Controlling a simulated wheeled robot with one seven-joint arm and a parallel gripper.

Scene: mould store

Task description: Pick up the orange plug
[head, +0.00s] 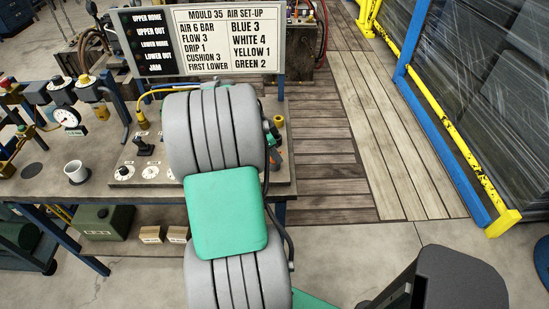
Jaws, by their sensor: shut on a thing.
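My grey and green arm reaches over the workbench and covers the middle of the control board (135,178). My gripper is not in view; the arm hides whatever is behind it. Just right of the arm, at the board's right side, a small orange piece (273,140) shows among yellow and green ones. It is partly hidden and too small for me to tell whether it is the orange plug. A yellow connector (142,120) on a yellow hose stands at the board's left side.
A sign (200,40) headed "MOULD 35 AIR SET-UP" stands behind the board. Wooden decking (370,130) and a blue and yellow barrier (449,122) lie right.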

